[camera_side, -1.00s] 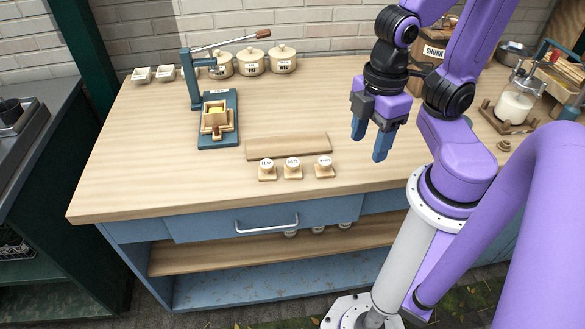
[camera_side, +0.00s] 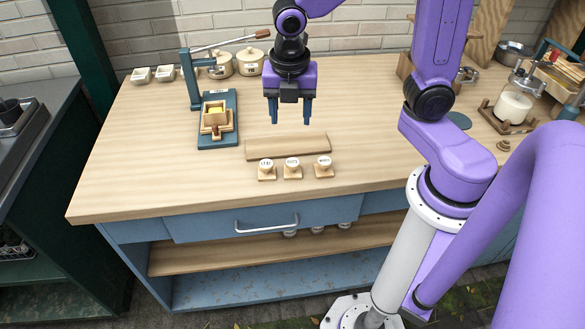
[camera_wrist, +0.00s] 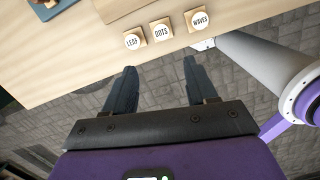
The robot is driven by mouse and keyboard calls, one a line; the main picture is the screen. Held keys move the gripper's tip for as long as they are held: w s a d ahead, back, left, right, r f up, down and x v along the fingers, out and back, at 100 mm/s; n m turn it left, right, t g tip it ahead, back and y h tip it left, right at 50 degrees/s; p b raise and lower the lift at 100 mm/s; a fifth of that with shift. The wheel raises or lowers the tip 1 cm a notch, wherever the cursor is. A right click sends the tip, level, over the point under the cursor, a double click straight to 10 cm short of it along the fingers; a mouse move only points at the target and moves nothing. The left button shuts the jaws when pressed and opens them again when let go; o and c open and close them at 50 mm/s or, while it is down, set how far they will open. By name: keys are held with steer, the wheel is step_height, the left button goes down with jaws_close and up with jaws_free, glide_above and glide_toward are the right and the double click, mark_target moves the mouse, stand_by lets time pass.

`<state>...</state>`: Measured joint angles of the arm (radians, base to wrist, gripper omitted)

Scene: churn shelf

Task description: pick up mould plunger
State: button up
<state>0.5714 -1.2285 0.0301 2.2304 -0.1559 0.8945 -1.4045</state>
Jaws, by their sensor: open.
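Three small wooden plungers with round white labelled tops stand in a row near the front edge of the worktop. They are the LEAF plunger (camera_side: 266,169) at left, the DOTS plunger (camera_side: 292,168) in the middle and the WAVES plunger (camera_side: 323,166) at right. In the wrist view the LEAF (camera_wrist: 132,41), DOTS (camera_wrist: 161,31) and WAVES (camera_wrist: 201,20) tops show beyond the fingertips. My gripper (camera_side: 291,120) is open and empty, above the worktop and behind the row. Its blue fingers (camera_wrist: 160,70) point down, with nothing between them.
A wooden board (camera_side: 287,146) lies just behind the plungers. A blue lever press (camera_side: 229,134) holding a wooden mould (camera_side: 215,122) stands to the left. Canisters (camera_side: 250,63) and small white dishes (camera_side: 141,76) are at the back. A glass jar (camera_side: 514,107) stands far right. The left front worktop is clear.

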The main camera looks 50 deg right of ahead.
mark_target(292, 162)
steer(key=f, duration=0.5)
steer(key=d+f, duration=0.1)
steer(key=f, duration=0.5)
steer(key=w+d+f, duration=0.1)
steer(key=f, duration=0.4)
steer(key=shift+f, duration=0.4)
steer(key=c, duration=0.8)
